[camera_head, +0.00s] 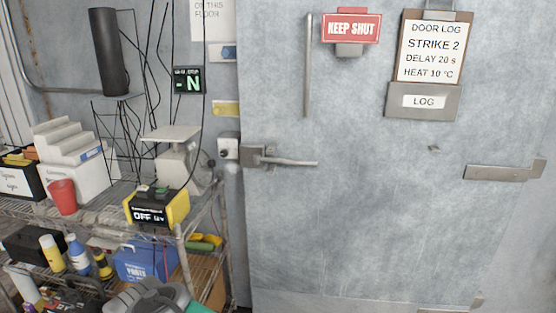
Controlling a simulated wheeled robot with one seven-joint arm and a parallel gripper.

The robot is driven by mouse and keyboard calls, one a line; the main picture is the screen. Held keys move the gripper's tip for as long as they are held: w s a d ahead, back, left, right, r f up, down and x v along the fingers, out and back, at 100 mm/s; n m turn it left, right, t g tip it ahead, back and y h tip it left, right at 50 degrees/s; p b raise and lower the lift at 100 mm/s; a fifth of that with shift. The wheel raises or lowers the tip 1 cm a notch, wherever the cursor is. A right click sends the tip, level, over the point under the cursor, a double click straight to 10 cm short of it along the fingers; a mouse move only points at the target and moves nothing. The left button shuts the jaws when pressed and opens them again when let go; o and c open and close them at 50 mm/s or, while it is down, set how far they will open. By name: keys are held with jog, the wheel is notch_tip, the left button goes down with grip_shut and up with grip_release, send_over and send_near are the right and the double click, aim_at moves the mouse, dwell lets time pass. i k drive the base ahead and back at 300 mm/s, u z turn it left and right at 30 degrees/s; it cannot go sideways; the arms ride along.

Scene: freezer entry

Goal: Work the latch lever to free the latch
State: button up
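The latch lever (294,162) is a grey metal handle on the left side of the large grey freezer door (370,220). It extends to the right from its latch body (254,156) and lies nearly level. A pale strike box (228,148) is on the frame just left of the latch body. The door looks closed against the frame. I cannot tell from here whether the latch is engaged.
A wire shelf (182,240) with a yellow-black power unit (155,207), a scale (172,150) and bottles stands left of the door. A vertical pull bar (308,65), a red KEEP SHUT sign (351,27) and a log clipboard (430,48) are above. The space before the lever looks clear.

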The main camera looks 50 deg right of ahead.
aim_at(257, 160)
jog(key=z, duration=0.45)
jog(key=i, duration=0.95)
jog(key=z, duration=0.7)
